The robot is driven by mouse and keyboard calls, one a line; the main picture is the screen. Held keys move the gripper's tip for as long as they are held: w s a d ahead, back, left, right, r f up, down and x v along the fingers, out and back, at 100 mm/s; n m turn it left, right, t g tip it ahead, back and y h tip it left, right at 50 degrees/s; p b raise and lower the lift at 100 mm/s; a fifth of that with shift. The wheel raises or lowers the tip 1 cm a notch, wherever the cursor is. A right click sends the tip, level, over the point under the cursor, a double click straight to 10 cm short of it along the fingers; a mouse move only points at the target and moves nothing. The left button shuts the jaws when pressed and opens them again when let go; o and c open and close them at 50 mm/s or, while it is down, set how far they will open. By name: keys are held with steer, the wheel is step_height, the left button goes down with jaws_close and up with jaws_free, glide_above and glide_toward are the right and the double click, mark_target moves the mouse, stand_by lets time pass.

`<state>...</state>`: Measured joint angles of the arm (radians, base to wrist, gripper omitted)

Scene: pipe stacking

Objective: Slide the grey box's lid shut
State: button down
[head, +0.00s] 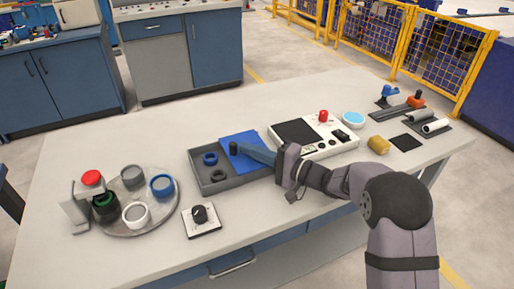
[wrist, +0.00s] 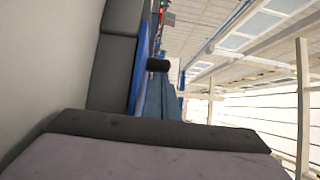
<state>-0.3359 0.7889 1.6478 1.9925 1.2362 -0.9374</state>
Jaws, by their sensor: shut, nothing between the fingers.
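The grey box (head: 205,187) sits on the table's middle, and its left part is uncovered. A blue ring (head: 210,158) and a dark ring (head: 218,176) lie inside. The blue lid (head: 240,137) covers the right part and carries a black upright knob (head: 233,148). My gripper (head: 246,150) is shut and empty, its blue fingers reaching in from the right with the tips close to the knob's right side. I cannot tell whether they touch it. The wrist view shows the lid (wrist: 143,45) edge-on, the knob (wrist: 158,65) and the box wall (wrist: 112,60).
A round tray (head: 125,222) with several ring-shaped parts and a red-button post (head: 92,178) stand left. A dial plate (head: 200,219) lies in front of the box. A white control panel (head: 318,150) is just behind my gripper. A yellow cylinder (head: 378,145) lies right.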

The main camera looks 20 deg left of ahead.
stand_by(0.3)
steer(key=s+a+b, duration=0.3)
steer(key=b, duration=0.1)
steer(key=s+a+b, duration=0.4)
steer(key=b, duration=0.1)
steer(key=shift+s+a+f, duration=0.2)
steer(key=shift+s, duration=0.05)
steer(key=shift+s+a, duration=0.15)
steer(key=shift+a, duration=0.05)
steer(key=shift+s+a+r, duration=0.1)
steer(key=shift+s+r, duration=0.05)
steer(key=shift+r, duration=0.15)
steer(key=shift+w+d+f+b, duration=0.1)
steer(key=shift+w+d+b, duration=0.25)
steer(key=shift+b, duration=0.15)
steer(key=w+d, duration=0.1)
steer(key=w+d+b, duration=0.1)
steer(key=d, duration=0.1)
steer(key=shift+d+f, duration=0.1)
steer(key=shift+d, duration=0.15)
steer(key=d, duration=0.3)
steer(key=s+d, duration=0.1)
steer(key=d, duration=0.2)
steer(key=s+d, duration=0.1)
steer(key=d, duration=0.2)
steer(key=shift+s+d+b, duration=0.1)
steer(key=shift+d+b, duration=0.05)
steer(key=shift+b, duration=0.25)
